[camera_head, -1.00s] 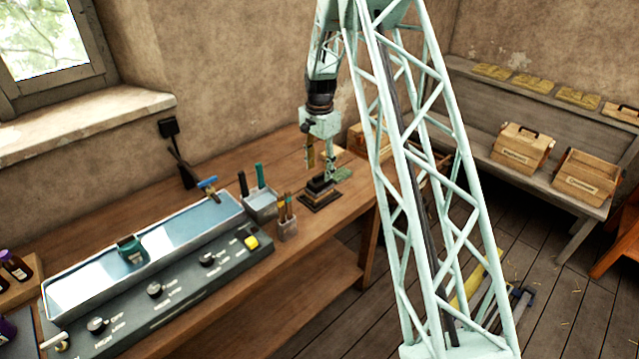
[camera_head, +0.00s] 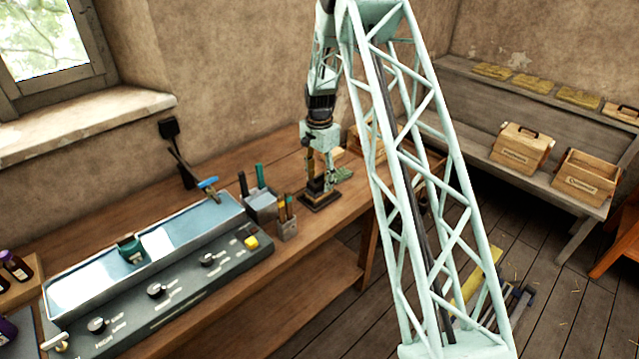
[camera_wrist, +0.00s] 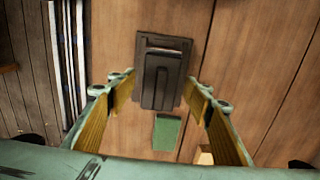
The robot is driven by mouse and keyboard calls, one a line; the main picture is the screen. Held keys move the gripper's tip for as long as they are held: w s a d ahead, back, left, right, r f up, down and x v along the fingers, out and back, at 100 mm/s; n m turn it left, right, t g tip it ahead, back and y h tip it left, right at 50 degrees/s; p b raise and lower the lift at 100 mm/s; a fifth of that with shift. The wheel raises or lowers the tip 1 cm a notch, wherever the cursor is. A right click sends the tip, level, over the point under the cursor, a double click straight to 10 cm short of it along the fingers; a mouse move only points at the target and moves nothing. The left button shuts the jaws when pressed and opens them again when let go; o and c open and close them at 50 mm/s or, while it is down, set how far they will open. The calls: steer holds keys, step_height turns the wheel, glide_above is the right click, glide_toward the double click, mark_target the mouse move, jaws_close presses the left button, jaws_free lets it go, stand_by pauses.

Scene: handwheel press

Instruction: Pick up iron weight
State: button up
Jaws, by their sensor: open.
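The iron weight is a dark stepped block on a flat dark base, standing on the wooden bench. In the wrist view the weight (camera_wrist: 160,82) lies between my two finger pads, with bench wood showing beside it. In the head view the base (camera_head: 320,200) shows, while the upper part is mostly hidden by my gripper (camera_head: 321,183). In the wrist view my gripper (camera_wrist: 161,88) is open, one tan-lined finger on each side of the weight. I cannot tell whether either finger touches it.
A green block (camera_wrist: 167,133) lies close to the weight. Left of it on the bench stand tool-filled cups (camera_head: 262,202) and a grey control panel with a blue tray (camera_head: 150,250). Wooden boxes (camera_head: 522,148) sit on a shelf at right.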

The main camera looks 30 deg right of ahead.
mark_target(319, 175)
steer(key=shift+f, duration=0.2)
steer(key=shift+c, duration=0.2)
steer(key=c, duration=1.2)
steer(key=shift+r, duration=0.15)
steer(key=shift+c, duration=0.2)
steer(key=shift+r, duration=1.7)
steer(key=s+a, duration=0.1)
steer(key=s, duration=0.6)
steer(key=s+a+r+b, duration=0.1)
steer(key=s+a, duration=0.1)
steer(key=s, duration=0.6)
steer(key=shift+s+a+r, duration=0.2)
steer(key=shift+s+a, duration=0.05)
steer(key=shift+s, duration=0.05)
